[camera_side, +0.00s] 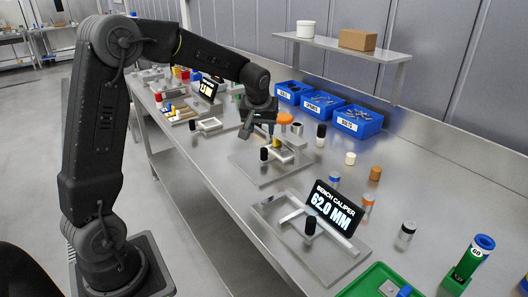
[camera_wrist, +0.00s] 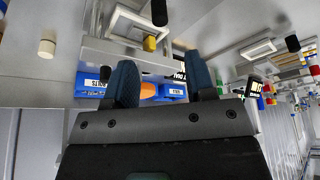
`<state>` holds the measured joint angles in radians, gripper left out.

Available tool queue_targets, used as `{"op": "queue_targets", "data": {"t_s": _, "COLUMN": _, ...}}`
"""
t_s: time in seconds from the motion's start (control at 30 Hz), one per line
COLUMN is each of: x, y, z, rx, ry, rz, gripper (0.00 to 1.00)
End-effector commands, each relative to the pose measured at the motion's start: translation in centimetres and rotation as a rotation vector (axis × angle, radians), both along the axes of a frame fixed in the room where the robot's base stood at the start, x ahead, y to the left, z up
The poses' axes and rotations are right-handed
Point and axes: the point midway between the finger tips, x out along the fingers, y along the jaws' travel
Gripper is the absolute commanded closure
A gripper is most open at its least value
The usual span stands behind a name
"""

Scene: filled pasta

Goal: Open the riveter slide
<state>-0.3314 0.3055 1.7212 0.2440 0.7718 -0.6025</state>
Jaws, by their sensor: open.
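A metal bench fixture on a flat plate (camera_side: 262,172), which looks like the riveter, stands in the middle of the bench. It has a black upright knob (camera_side: 264,154) at its front left and an orange rounded part (camera_side: 284,118) on top. I cannot tell how far its slide is drawn. My gripper (camera_side: 258,128) is open and empty, just above and behind the black knob, apart from it as far as I can see. In the wrist view, my two fingers (camera_wrist: 163,82) are spread, with the orange part (camera_wrist: 149,90) partly hidden between them.
A bench caliper (camera_side: 333,207) reading 62.0 MM stands at the front, with its own black knob (camera_side: 310,226). Blue bins (camera_side: 358,123) line the back. Several small cylinders stand at right, near a green tray (camera_side: 360,285). Another frame fixture (camera_side: 207,126) sits at left.

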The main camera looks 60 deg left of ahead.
Motion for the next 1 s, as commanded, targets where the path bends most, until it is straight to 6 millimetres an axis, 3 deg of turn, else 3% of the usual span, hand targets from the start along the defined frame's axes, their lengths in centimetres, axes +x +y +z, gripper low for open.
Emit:
{"op": "queue_targets", "data": {"t_s": 0.3, "x": 1.6, "y": 1.7, "z": -6.2, "rx": -0.001, "ry": 0.007, "rz": -0.002, "gripper": 0.50}}
{"op": "queue_targets", "data": {"t_s": 0.53, "x": 2.7, "y": 2.7, "z": -9.7, "rx": -0.002, "ry": 0.005, "rz": -0.001, "gripper": 0.50}}
{"op": "queue_targets", "data": {"t_s": 0.7, "x": 3.1, "y": 3.1, "z": -10.9, "rx": -0.001, "ry": 0.002, "rz": -0.003, "gripper": 0.50}}
{"op": "queue_targets", "data": {"t_s": 1.0, "x": 3.2, "y": 3.2, "z": -11.2, "rx": -0.001, "ry": 0.001, "rz": -0.003, "gripper": 0.50}}
